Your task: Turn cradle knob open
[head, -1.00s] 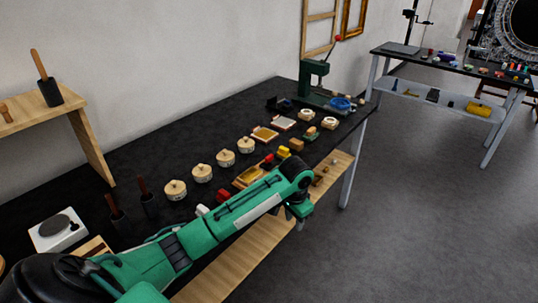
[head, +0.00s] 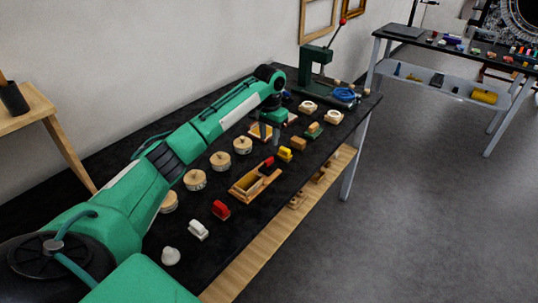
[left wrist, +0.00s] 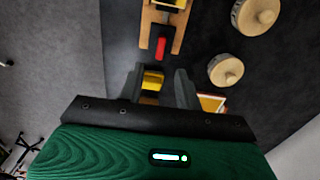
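No part in these views can be told for certain as the cradle knob. A green press (head: 313,66) stands at the far end of the black bench, with a red ball (head: 343,22) on its lever. A blue round piece (head: 345,95) lies at its foot. My left gripper (head: 269,137) points down over the bench, short of the press, beside a yellow-topped block (head: 285,153). In the left wrist view, its fingers (left wrist: 163,88) are apart with nothing held. The yellow-topped block (left wrist: 152,80) shows beyond and between them. My right gripper is not in view.
The black bench (head: 238,233) also holds a wooden tray (head: 238,188), a red-handled piece (head: 267,164), a red block (head: 221,210), white pieces and several round wooden-lidded pots (head: 195,180). A second table (head: 465,50) stands at the back right. Floor to the right is clear.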

